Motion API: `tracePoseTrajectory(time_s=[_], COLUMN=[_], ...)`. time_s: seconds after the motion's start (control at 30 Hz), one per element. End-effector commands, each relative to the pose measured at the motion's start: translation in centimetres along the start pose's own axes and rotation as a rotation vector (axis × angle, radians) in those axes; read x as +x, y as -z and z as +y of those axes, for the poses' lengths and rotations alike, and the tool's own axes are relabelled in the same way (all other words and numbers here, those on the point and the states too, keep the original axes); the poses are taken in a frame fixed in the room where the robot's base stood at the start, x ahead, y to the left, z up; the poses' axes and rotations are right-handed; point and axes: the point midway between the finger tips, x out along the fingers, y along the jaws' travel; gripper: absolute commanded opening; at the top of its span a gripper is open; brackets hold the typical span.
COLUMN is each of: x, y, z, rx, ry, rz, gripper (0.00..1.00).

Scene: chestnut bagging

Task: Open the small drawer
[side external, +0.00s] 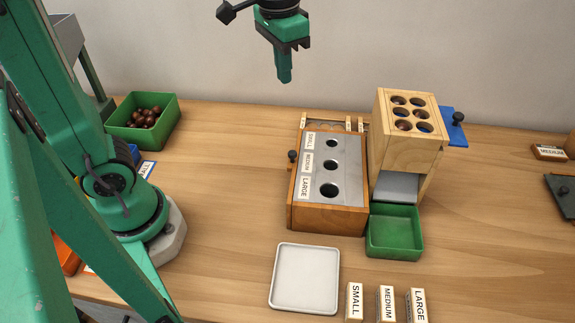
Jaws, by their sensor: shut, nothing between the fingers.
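The wooden sorting box (328,222) stands in the middle of the table. Its grey top plate (345,147) has three holes, labelled SMALL at the far end, MEDIUM in the middle and LARGE at the near end. A dark knob (292,156) sticks out at its left side; I cannot tell which drawer it belongs to. Light wooden parts (328,122) show behind the box's far edge, mostly hidden. The small drawer itself cannot be made out clearly. My gripper (285,76) is shut and empty, pointing down, high above and behind the box, apart from it.
A wooden dispenser (410,148) with several holes and a blue slide (453,128) stands right of the box. A green tray (394,246) sits before it. A white tray (305,275) and labelled blocks (386,305) lie in front. A green bin (165,130) holds chestnuts (146,117) at left.

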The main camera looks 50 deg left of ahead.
Motion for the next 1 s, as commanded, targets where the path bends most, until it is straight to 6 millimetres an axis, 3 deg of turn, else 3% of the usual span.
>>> tracePoseTrajectory(time_s=[0.3,0.6,1.0], x=[2.1,4.9,6.3], y=[4.8,8.3,9.6], z=[2.0,4.1,5.1], rx=[0.067,0.121,0.145], ry=[-0.004,-0.002,0.001], rz=[-0.165,-0.308,-0.370], gripper=[0.00,0.00,0.00])
